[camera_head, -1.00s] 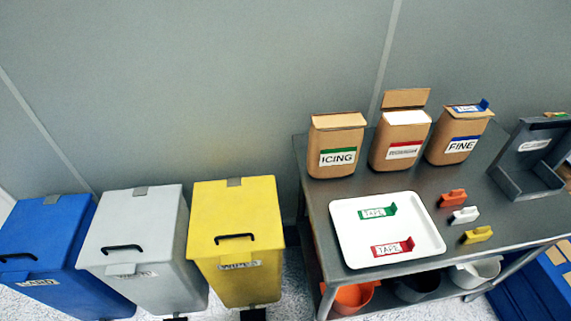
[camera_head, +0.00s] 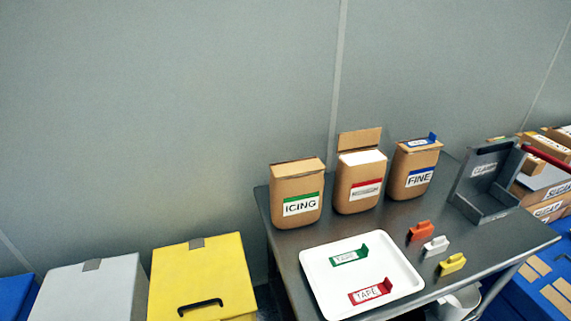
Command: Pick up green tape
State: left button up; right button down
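The green tape (camera_head: 349,255) is a short flat strip with a pale label reading TAPE and a raised end at its right. It lies on the white tray (camera_head: 313,279), towards the back. A red tape (camera_head: 370,292) of the same form lies nearer the front of the tray. The tray rests on the dark metal table (camera_head: 290,243). Neither of my grippers shows in the head view.
Brown ICING (camera_head: 297,194), red-labelled (camera_head: 360,182) and FINE (camera_head: 414,169) containers stand behind the tray. Orange (camera_head: 420,231), white (camera_head: 436,246) and yellow (camera_head: 453,264) clips lie right of it. A grey holder (camera_head: 484,182) stands farther right. A yellow bin (camera_head: 203,270) stands left of the table.

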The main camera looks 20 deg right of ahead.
aim_at(353, 256)
jog(key=u, duration=0.1)
jog(key=k, duration=0.4)
jog(key=z, duration=0.7)
jog(key=i, duration=0.3)
jog(key=z, duration=0.5)
